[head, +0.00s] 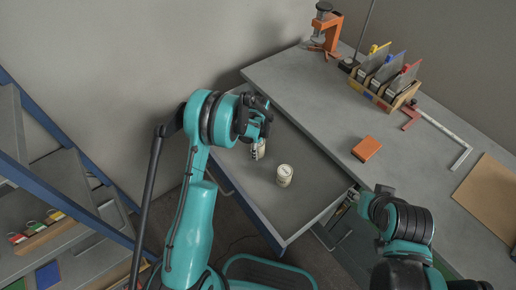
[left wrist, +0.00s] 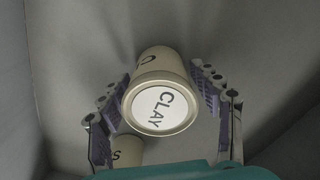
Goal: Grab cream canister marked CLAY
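The cream canister marked CLAY (left wrist: 162,95) shows its white labelled lid to the left wrist camera, between the two fingers of my left gripper (left wrist: 160,100). The fingers stand spread on either side of it, the left one very near its side. In the head view my left gripper (head: 256,130) is over the open drawer (head: 312,196), and the canister (head: 259,150) beneath it is partly hidden. A second cream canister (head: 284,175) stands apart in the drawer; in the left wrist view a canister with an S (left wrist: 128,152) is partly hidden. My right gripper (head: 346,202) is near the drawer's right corner; its fingers are unclear.
The grey bench top (head: 310,95) holds an orange block (head: 366,148), a rack with dividers (head: 385,85), an orange-based device (head: 326,30), a metal square (head: 445,135) and a brown board (head: 490,190). Blue-framed shelves (head: 60,185) stand at left.

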